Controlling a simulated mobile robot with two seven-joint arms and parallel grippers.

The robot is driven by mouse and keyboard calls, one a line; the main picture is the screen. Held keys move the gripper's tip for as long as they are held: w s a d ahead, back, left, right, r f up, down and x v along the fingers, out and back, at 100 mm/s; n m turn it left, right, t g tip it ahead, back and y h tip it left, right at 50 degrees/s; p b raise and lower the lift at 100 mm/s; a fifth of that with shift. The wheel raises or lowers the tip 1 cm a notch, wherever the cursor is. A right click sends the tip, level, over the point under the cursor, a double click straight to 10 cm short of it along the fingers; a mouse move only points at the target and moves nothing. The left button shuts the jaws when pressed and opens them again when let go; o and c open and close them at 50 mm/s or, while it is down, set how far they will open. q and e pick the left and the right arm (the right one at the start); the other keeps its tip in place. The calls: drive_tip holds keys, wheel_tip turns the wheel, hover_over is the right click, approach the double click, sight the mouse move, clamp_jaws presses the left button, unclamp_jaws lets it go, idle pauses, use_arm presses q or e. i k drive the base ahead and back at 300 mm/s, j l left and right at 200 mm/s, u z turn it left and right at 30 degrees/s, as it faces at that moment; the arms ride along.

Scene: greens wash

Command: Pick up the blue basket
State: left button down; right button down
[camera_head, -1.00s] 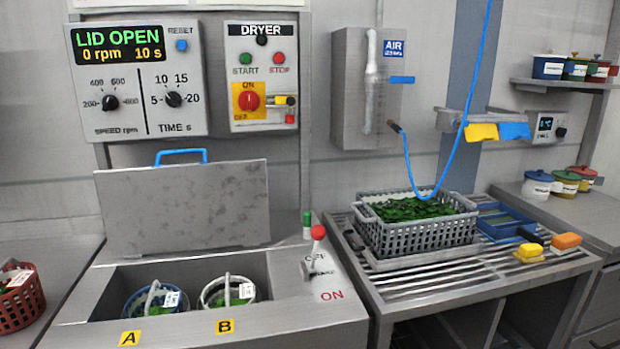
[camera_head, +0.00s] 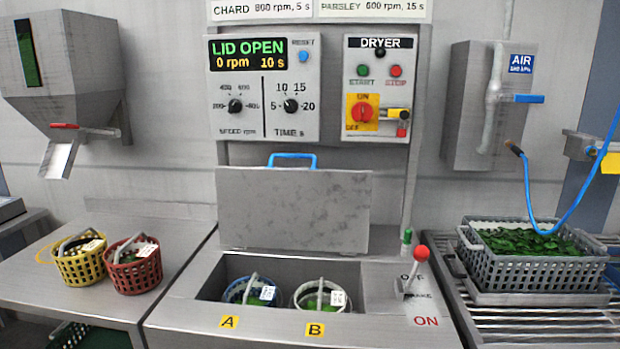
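The blue basket (camera_head: 236,291) sits in the open dryer well, in the left place behind the yellow label A (camera_head: 229,322). It has a pale handle, a white tag and greens inside; its lower part is hidden by the well's front wall. A white basket (camera_head: 298,298) with greens and a tag sits to its right, behind label B (camera_head: 315,330). The dryer lid (camera_head: 293,208) stands raised behind them. Neither of my grippers is in view.
Yellow (camera_head: 80,267) and red (camera_head: 135,274) baskets stand on the left counter. A red-knobbed lever (camera_head: 421,252) rises right of the well. A grey crate of greens (camera_head: 520,272) sits on the right rack. The dryer panel (camera_head: 264,88) reads LID OPEN, 0 rpm.

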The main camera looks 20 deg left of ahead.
sight(266, 296)
drive_tip(key=j+z, duration=0.1)
drive_tip(key=j, duration=0.45)
drive_tip(key=j+z, duration=0.1)
drive_tip(key=j, duration=0.45)
drive_tip(key=k+j, duration=0.15)
drive_tip(key=j, duration=0.35)
drive_tip(key=j+z, duration=0.15)
drive_tip(key=j, duration=0.4)
drive_tip(key=k+j+z, duration=0.1)
drive_tip(key=j, duration=0.45)
drive_tip(key=k+j+z, duration=0.1)
drive_tip(key=j, duration=0.4)
drive_tip(key=l+u, duration=0.1)
drive_tip(key=l, duration=0.2)
drive_tip(key=i+l, duration=0.1)
drive_tip(key=l, duration=0.25)
drive_tip(key=i+u, duration=0.05)
